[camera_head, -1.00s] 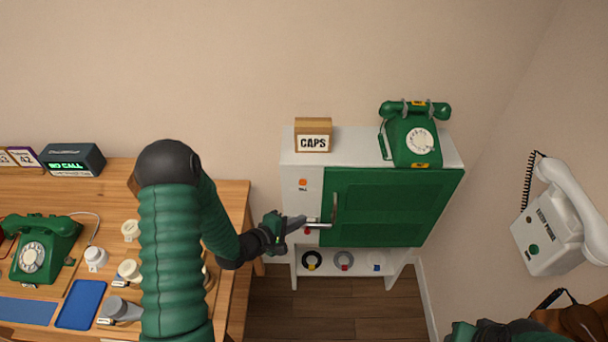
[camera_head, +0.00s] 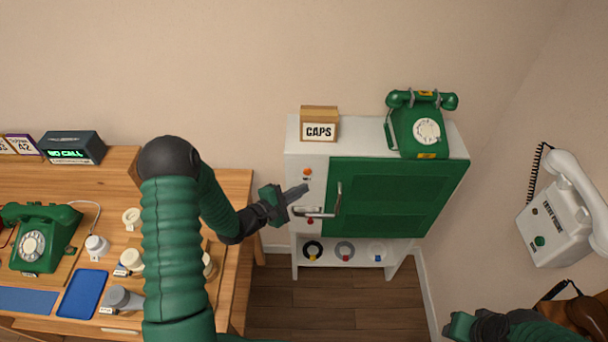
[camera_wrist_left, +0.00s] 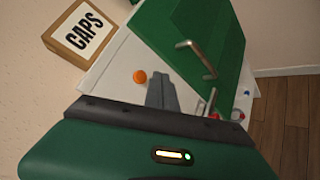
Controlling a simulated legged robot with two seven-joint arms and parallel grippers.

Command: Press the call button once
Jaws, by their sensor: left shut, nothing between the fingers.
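An orange button (camera_head: 307,172) sits on the white left panel of the cabinet, above a small label too small to read surely. It also shows in the wrist view (camera_wrist_left: 139,76). My left gripper (camera_head: 303,188) is shut and empty, its tips just below the orange button in the head view. In the wrist view its fingers (camera_wrist_left: 160,92) point just right of the button; contact is not visible. A red button (camera_head: 310,221) is lower on the panel, below a metal lever (camera_head: 316,213). My right gripper (camera_head: 460,326) is at the lower right, its jaws unclear.
The cabinet's green door (camera_head: 390,198) is shut, with a vertical handle (camera_head: 338,198). A CAPS box (camera_head: 319,125) and a green dial phone (camera_head: 420,128) stand on top. A display on the desk reads NO CALL (camera_head: 70,150). A white phone (camera_head: 560,215) hangs at right.

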